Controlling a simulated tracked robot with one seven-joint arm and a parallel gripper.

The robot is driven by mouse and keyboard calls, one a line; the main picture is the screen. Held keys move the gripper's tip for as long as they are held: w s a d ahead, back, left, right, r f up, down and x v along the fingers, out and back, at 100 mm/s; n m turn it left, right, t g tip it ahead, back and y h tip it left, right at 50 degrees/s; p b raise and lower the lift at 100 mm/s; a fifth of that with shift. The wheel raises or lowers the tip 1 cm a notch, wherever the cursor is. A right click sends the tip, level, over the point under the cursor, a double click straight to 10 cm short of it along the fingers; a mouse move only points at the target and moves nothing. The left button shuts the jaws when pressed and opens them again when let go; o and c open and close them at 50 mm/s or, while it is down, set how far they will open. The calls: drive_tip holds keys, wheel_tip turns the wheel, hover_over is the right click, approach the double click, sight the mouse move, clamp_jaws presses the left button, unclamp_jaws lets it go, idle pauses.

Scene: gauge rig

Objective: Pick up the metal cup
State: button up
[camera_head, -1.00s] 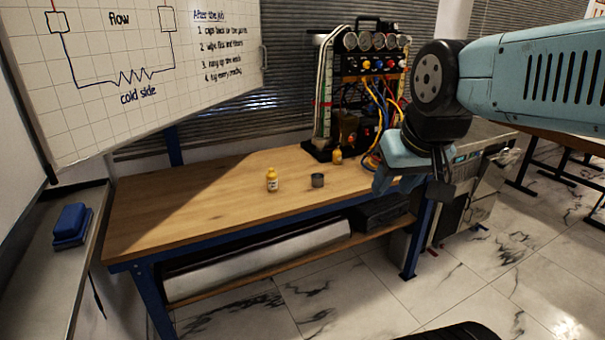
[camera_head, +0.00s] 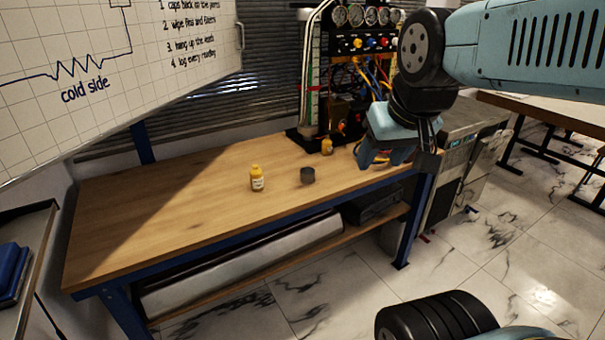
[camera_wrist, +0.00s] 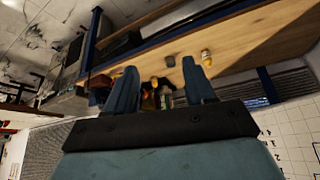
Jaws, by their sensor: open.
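The metal cup (camera_head: 307,175), small and dark grey, stands on the wooden workbench (camera_head: 190,215) near its middle. It also shows as a small grey shape in the wrist view (camera_wrist: 170,61), up beyond the space between my fingers. My gripper (camera_head: 385,160) hangs over the right end of the bench, to the right of the cup and apart from it. In the wrist view its two blue fingers (camera_wrist: 165,85) are spread apart with nothing held between them.
A yellow bottle (camera_head: 257,178) stands left of the cup, and a second one (camera_head: 327,146) stands behind it. The gauge rig (camera_head: 355,80) with hoses fills the bench's back right. The left of the bench top is clear. A whiteboard (camera_head: 90,70) hangs at left.

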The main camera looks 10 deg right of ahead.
sight(309, 183)
drive_tip(key=o, duration=0.6)
drive_tip(key=w+d+f+t, duration=0.1)
drive_tip(key=w+f+t, duration=0.2)
drive_tip(key=w, duration=1.4)
drive_tip(key=shift+f+n, duration=0.3)
drive_tip(key=shift+f, duration=0.55)
drive_tip(key=w+f+n+t+y, duration=0.1)
drive_tip(key=w+f+t, duration=0.5)
drive_tip(key=w+f, duration=1.25)
wheel_tip(309, 183, down, 10)
drive_tip(key=s+f+t+y, duration=0.1)
drive_tip(key=t, duration=0.2)
drive_tip(key=w, duration=0.8)
drive_tip(key=shift+a+r, duration=0.25)
drive_tip(key=shift+a, duration=0.15)
drive_tip(key=shift+w+a+r, duration=0.1)
drive_tip(key=shift+w+a, duration=0.15)
drive_tip(key=shift+w, duration=1.05)
drive_tip(key=shift+w+a+r, duration=0.1)
drive_tip(key=shift+w+a, duration=0.1)
drive_tip(key=shift+w, duration=1.1)
